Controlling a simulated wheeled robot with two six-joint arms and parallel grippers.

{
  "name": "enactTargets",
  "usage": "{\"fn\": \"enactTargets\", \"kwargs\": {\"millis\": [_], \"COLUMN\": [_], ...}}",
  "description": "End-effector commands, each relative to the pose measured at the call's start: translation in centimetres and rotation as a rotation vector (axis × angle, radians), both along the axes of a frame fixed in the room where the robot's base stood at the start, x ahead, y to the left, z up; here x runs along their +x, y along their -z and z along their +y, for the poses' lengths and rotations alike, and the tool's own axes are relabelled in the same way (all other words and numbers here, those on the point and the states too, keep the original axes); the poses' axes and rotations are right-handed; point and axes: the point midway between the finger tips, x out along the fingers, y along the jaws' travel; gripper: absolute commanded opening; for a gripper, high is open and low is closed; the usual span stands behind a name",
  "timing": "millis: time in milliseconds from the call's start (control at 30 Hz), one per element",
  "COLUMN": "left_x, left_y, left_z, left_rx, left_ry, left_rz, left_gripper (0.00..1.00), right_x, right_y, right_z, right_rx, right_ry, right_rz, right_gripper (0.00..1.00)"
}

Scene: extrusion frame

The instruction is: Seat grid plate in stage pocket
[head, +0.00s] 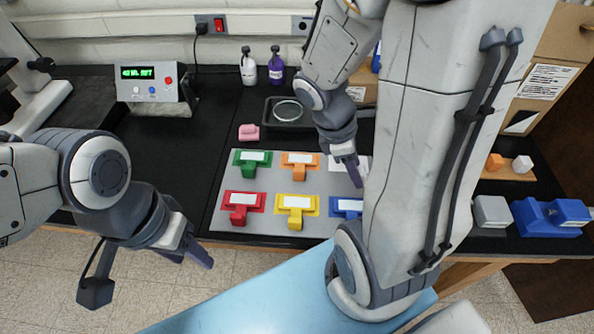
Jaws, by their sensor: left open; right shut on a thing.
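My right gripper (352,172) reaches down over the back right of the grey mat (232,215). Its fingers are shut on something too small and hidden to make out. A pale piece (363,162) shows close behind the fingers, partly covered by my arm; I cannot tell whether they touch it. My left gripper (198,254) is open and empty at the front left, beyond the bench's front edge. I cannot surely pick out the grid plate or the stage pocket. A white instrument (38,92), perhaps a microscope, is cut off at the left edge.
Green (249,168), orange (299,169), red (240,206), yellow (296,210) and blue (347,207) pieces sit on the mat. Behind are a black tray (268,112), pink block (249,132), bottles (276,68) and display box (150,86). The bench left of the mat is clear.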

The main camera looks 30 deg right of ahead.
Motion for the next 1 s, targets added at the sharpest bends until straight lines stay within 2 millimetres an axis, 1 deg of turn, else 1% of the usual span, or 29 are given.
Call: {"fn": "enactTargets", "kwargs": {"millis": [200, 333, 500, 667, 767, 900, 1000], "left_x": [0.0, 0.0, 0.0, 0.0, 0.0, 0.0, 0.0], "left_y": [-0.2, -0.7, -1.2, -1.3, -1.4, -1.6, -1.6], "left_z": [0.0, 0.0, 0.0, 0.0, 0.0, 0.0, 0.0], "left_rx": [0.000, 0.000, 0.000, 0.000, 0.000, 0.000, 0.000], "left_ry": [0.000, 0.000, -0.001, -0.001, -0.001, -0.001, -0.001], "left_rz": [0.000, 0.000, 0.000, 0.000, 0.000, 0.000, 0.000], "left_gripper": [0.50, 0.50, 0.50, 0.50, 0.50, 0.50, 0.50], "right_x": [4.2, 6.9, 9.5, 10.4, 10.3, 10.3, 10.4], "right_y": [2.7, 4.2, 5.9, 6.7, 7.8, 9.9, 10.6], "right_z": [1.5, 2.4, 3.2, 3.4, 3.4, 3.3, 3.4], "right_rx": [0.000, 0.001, 0.000, 0.000, -0.001, -0.001, 0.001], "right_ry": [-0.008, -0.008, -0.005, -0.002, -0.001, -0.001, -0.001], "right_rz": [0.006, 0.005, 0.002, 0.000, 0.005, 0.005, 0.001], "right_gripper": [0.00, 0.00, 0.00, 0.00, 0.00, 0.00, 0.00]}}
